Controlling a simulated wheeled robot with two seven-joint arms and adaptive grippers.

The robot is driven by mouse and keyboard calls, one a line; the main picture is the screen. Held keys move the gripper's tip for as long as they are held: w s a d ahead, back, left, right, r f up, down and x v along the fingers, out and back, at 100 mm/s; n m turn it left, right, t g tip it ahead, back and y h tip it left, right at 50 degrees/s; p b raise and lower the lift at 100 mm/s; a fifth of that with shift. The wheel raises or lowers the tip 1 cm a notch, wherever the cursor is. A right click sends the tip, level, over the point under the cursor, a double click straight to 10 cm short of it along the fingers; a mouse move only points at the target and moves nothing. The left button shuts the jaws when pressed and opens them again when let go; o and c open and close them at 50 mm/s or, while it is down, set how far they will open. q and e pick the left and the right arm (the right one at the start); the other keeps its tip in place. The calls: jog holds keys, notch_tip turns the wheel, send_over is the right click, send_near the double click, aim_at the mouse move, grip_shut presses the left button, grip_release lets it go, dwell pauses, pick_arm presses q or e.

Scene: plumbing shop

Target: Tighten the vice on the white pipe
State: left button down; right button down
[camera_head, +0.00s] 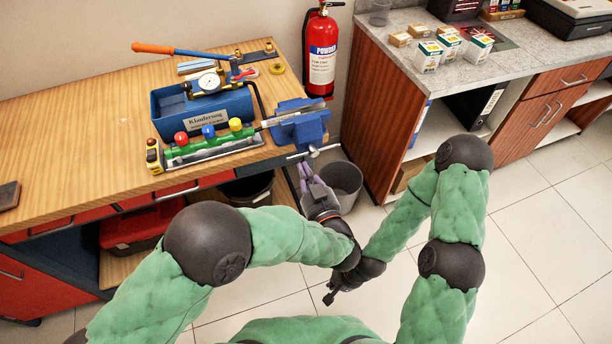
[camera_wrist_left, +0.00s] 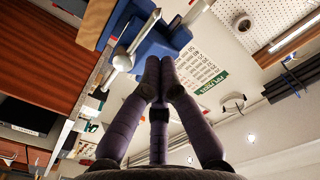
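The blue vice (camera_head: 300,128) is mounted at the right front corner of the wooden bench. A pale grey-white pipe (camera_head: 279,121) runs from the left into its jaws. How firmly the jaws press it cannot be told. The vice's silver handle bar (camera_head: 318,151) sticks out at the front. My left gripper (camera_head: 304,166) is just below and in front of the handle. In the left wrist view its fingertips (camera_wrist_left: 159,62) are together, right of the handle's hub (camera_wrist_left: 122,62), with nothing visible between them. My right gripper (camera_head: 331,295) hangs low over the floor, its fingers too small to read.
A grey bin (camera_head: 344,180) stands on the floor near my left gripper. A fire extinguisher (camera_head: 321,55) hangs behind.

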aim_at(298, 156)
pick_arm(q)
jog(key=shift+b+x, duration=1.2)
jog(key=shift+x, duration=1.7)
jog(key=shift+d, duration=0.1)
jog(key=shift+a+f, duration=0.25)
jog(key=shift+f, duration=0.45)
jog(key=shift+f+b, duration=0.45)
jog(key=shift+f, duration=0.2)
jog(key=shift+s, duration=0.1)
